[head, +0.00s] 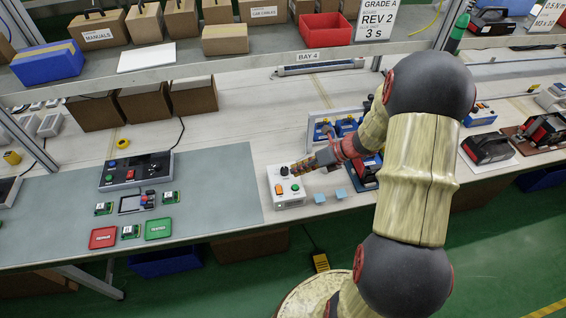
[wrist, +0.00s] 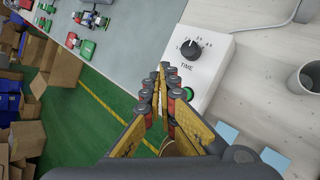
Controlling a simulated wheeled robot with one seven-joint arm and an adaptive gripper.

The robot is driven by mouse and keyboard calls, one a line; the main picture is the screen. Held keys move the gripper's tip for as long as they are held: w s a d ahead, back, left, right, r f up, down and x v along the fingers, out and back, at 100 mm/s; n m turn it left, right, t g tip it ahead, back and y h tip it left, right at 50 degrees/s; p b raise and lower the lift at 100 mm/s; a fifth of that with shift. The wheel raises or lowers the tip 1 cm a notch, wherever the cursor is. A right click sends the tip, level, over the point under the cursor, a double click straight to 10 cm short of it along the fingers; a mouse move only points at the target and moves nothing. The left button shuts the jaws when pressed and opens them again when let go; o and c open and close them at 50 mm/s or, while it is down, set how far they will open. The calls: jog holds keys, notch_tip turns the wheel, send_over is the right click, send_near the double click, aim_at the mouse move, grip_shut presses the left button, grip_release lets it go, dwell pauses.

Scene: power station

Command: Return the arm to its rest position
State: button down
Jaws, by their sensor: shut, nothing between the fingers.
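My arm (head: 418,165) reaches from the lower right over the bench, bent at the elbow, with its wrist angled down to the left. My gripper (head: 302,168) is just above or beside a small white control box (head: 288,200). The box has a dark knob, an orange switch and a green button. In the wrist view my gripper (wrist: 160,75) is shut with nothing between its fingers. The box (wrist: 205,65) lies beyond it, its TIME dial and green button showing. I cannot tell whether the fingertips touch the box.
A blue-and-grey fixture (head: 345,125) stands behind my gripper. Blue squares (head: 320,198) lie beside the box. Circuit boards and a console (head: 136,172) sit left.

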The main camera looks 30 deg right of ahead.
jog(key=shift+n, duration=0.5)
jog(key=s+a+r+n+g+h, duration=0.1)
jog(key=s+a+r+n+g, duration=0.1)
jog(key=s+n, duration=0.5)
jog(key=s+a+r+n+g+h, duration=0.1)
jog(key=s+a+r+n+g, duration=0.3)
jog(key=n, duration=0.6)
jog(key=s+a+r+n+t+h, duration=0.2)
jog(key=s+a+r+n, duration=0.2)
jog(key=r+n, duration=0.4)
jog(key=s+a+r+n+t+h, duration=0.3)
jog(key=s+a+r+n, duration=0.2)
jog(key=r+n, duration=0.4)
notch_tip(320, 180, up, 3)
jog(key=shift+s+r+t, duration=0.1)
jog(key=shift+s+t, duration=0.1)
jog(key=shift+t, duration=0.1)
dwell(2.4)
